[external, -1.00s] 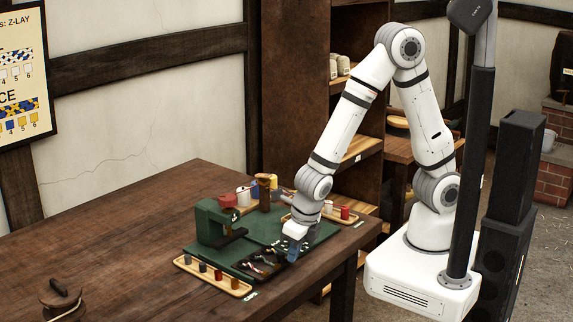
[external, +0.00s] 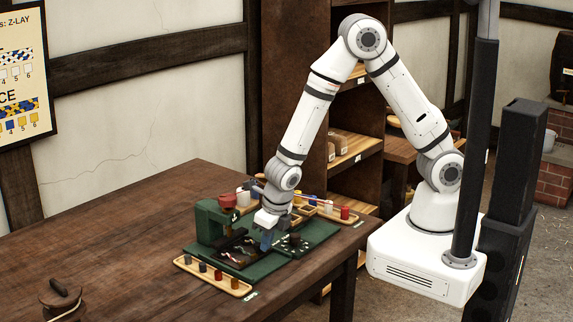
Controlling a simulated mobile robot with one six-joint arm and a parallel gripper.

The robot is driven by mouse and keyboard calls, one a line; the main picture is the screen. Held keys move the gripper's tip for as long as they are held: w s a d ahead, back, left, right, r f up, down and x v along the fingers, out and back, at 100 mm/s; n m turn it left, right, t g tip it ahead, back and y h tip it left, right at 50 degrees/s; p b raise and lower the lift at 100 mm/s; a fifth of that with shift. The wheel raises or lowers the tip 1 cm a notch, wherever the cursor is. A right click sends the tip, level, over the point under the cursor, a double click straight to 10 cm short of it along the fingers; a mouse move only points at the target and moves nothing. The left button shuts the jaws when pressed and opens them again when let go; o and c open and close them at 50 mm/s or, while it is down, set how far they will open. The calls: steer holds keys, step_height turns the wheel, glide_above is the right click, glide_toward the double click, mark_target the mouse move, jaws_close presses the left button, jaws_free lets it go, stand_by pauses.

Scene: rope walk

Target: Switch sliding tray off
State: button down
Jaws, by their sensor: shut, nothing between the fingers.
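The sliding tray (external: 240,254) looks like a dark, shallow tray with small light and reddish bits in it. It lies on the green base (external: 262,270) of a bench device, near the green upright block (external: 209,224) with a red top (external: 228,201). My gripper (external: 267,243) is shut and empty, pointing down, with its bluish fingertips at the tray's right side. I cannot tell whether the fingertips touch the tray. My wrist and gripper hide part of the device behind them.
A wooden holder (external: 240,292) with several small dark and brown pieces lies in front. A dark round part (external: 295,240) is on the base at right. A wooden tray with a red piece (external: 345,213) stands behind.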

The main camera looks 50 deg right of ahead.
steer(key=shift+w+r, duration=0.1)
steer(key=shift+w, duration=1)
steer(key=s, duration=0.1)
steer(key=s+b, duration=0.1)
steer(key=s, duration=0.2)
steer(key=shift+s+d+r, duration=0.25)
steer(key=shift+d, duration=0.05)
steer(key=p+v, duration=0.2)
steer(key=v, duration=0.7)
steer(key=shift+r, duration=0.2)
steer(key=shift+d, duration=0.15)
